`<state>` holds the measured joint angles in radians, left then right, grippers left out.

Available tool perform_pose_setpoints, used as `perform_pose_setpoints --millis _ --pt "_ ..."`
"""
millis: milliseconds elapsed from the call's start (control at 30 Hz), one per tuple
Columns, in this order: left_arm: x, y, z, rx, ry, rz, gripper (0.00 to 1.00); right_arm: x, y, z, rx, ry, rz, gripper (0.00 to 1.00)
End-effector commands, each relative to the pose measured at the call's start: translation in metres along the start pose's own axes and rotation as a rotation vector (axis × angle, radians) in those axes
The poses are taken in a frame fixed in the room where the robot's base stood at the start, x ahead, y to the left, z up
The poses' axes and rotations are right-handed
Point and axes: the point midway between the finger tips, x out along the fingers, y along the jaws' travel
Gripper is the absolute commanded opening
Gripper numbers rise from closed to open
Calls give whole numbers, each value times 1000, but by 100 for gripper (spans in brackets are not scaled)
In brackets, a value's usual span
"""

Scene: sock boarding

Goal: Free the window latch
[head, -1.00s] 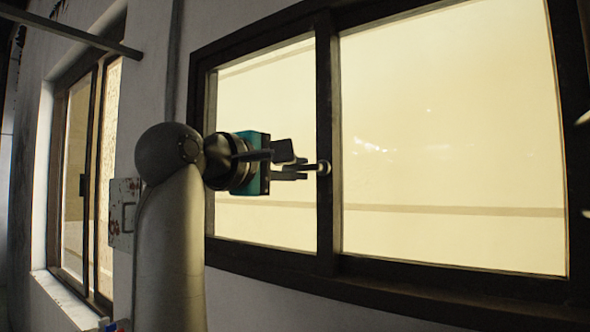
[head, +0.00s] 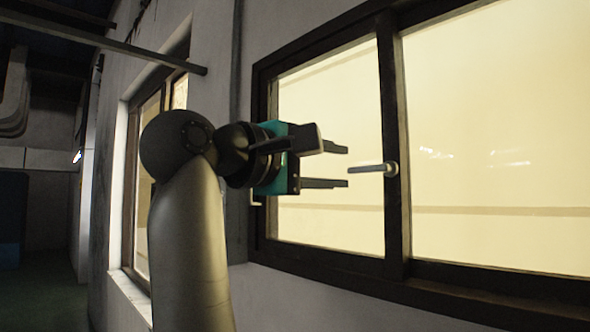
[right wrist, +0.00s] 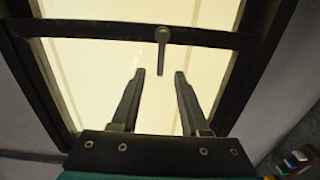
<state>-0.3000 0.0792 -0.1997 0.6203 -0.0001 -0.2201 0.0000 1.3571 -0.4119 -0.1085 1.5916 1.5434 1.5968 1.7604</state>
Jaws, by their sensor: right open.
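The window latch (head: 372,169) is a light grey handle on the dark middle post of the window. Its pivot is on the post and its lever points left, about level, in the head view. In the right wrist view the latch (right wrist: 161,55) hangs from the dark bar toward my gripper. My right gripper (head: 346,167) is open, left of the latch, with its fingertips close to the lever's free end. In the wrist view the lever end lies in the gap between the fingers (right wrist: 159,78), with no visible contact. My left gripper is not in view.
The dark window frame (head: 330,262) surrounds bright panes and stands close to my arm. A second window (head: 143,190) is in the wall at left. A metal bar (head: 130,44) crosses the upper left. Small coloured objects (right wrist: 299,157) show at the wrist view's lower right corner.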

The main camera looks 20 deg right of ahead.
Motion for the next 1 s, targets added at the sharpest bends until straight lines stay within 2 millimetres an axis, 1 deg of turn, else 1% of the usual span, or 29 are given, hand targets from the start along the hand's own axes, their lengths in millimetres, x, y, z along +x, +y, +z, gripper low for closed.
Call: perform_pose_setpoints --millis 33,200,300,400,600,1000 --pt "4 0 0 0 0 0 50 -11 -1 0 0 -1 3 45" --pt "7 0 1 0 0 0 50 -46 0 0 0 0 3 45" --pt "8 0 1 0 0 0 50 -62 0 0 1 -1 2 45" --pt "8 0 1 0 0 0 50 -73 1 0 0 0 2 45" --pt "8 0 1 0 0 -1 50 -83 0 0 1 -1 0 45" --pt "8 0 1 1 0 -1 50 -83 0 0 0 -1 -1 45"
